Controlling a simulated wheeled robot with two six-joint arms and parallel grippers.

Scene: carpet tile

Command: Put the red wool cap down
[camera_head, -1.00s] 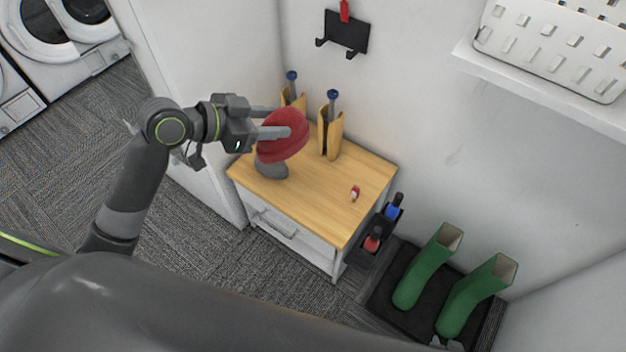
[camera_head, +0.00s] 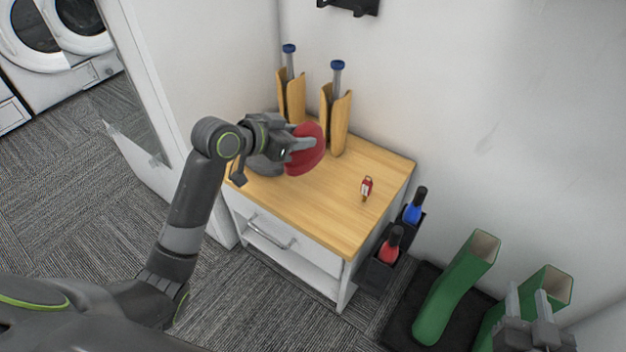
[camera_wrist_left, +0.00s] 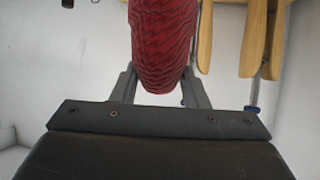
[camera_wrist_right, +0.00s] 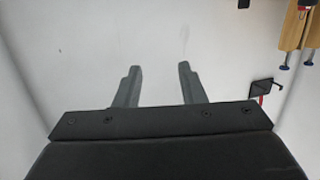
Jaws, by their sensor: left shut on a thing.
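The red wool cap (camera_head: 312,156) is held by my left gripper (camera_head: 304,144) at the back left of the wooden-topped cabinet (camera_head: 310,205). In the left wrist view the ribbed red cap (camera_wrist_left: 163,45) sits between the two fingers of my left gripper (camera_wrist_left: 160,88). I cannot tell whether the cap touches the top. A grey rounded object (camera_head: 264,166) is partly hidden behind the gripper. My right gripper (camera_head: 527,300) is at the lower right, in front of a green boot; its fingers (camera_wrist_right: 158,82) are apart and empty in the right wrist view.
Two wooden holders (camera_head: 336,120) with blue-capped rods stand at the cabinet's back. A small red item (camera_head: 367,188) lies at its right. Black side holders carry blue (camera_head: 413,212) and red (camera_head: 391,245) items. Green boots (camera_head: 455,290) stand on a dark tray. The cabinet's front middle is clear.

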